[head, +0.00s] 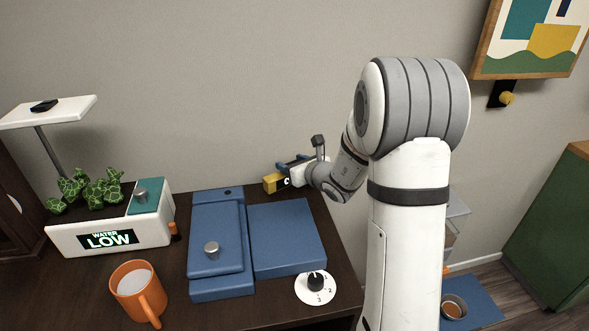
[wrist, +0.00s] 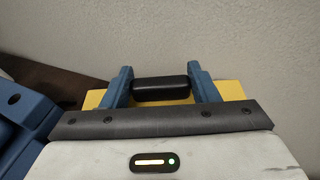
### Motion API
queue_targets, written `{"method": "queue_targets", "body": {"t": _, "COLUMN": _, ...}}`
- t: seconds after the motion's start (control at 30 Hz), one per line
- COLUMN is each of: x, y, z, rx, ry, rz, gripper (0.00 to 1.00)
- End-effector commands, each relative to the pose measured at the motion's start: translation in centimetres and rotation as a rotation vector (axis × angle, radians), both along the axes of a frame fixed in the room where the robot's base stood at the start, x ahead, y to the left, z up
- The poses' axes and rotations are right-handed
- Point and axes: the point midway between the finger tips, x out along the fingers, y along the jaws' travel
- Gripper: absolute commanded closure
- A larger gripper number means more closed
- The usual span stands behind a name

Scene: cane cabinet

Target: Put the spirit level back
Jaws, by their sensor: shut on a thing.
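The spirit level is a yellow block with a black part. It shows in the head view (head: 271,184) near the back edge of the dark cabinet top, against the wall side. In the wrist view its yellow ends (wrist: 236,90) stick out beyond both fingers. My gripper (wrist: 160,88) is shut on it, with its blue fingers on either side of a black rounded bar. In the head view my gripper (head: 284,174) partly hides the level. I cannot tell whether the level touches the cabinet top.
A blue box with a knobbed lid (head: 222,287) and a flat blue block (head: 287,238) stand near the level. A white dial (head: 316,289), orange mug (head: 139,291) and "WATER LOW" planter (head: 110,236) share the top.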

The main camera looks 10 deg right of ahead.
Motion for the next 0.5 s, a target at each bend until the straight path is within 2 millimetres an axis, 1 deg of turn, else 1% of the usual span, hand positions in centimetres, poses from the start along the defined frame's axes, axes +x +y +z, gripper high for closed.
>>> {"method": "queue_targets", "body": {"t": 0.03, "x": 0.0, "y": 0.0, "z": -1.1, "rx": 0.001, "ry": 0.004, "rz": -0.001, "gripper": 0.75}}
{"method": "queue_targets", "body": {"t": 0.1, "x": 0.2, "y": 0.0, "z": -1.8, "rx": 0.000, "ry": 0.002, "rz": 0.000, "gripper": 0.75}}
{"method": "queue_targets", "body": {"t": 0.5, "x": 0.4, "y": -0.1, "z": -2.4, "rx": -0.001, "ry": 0.000, "rz": -0.002, "gripper": 0.75}}
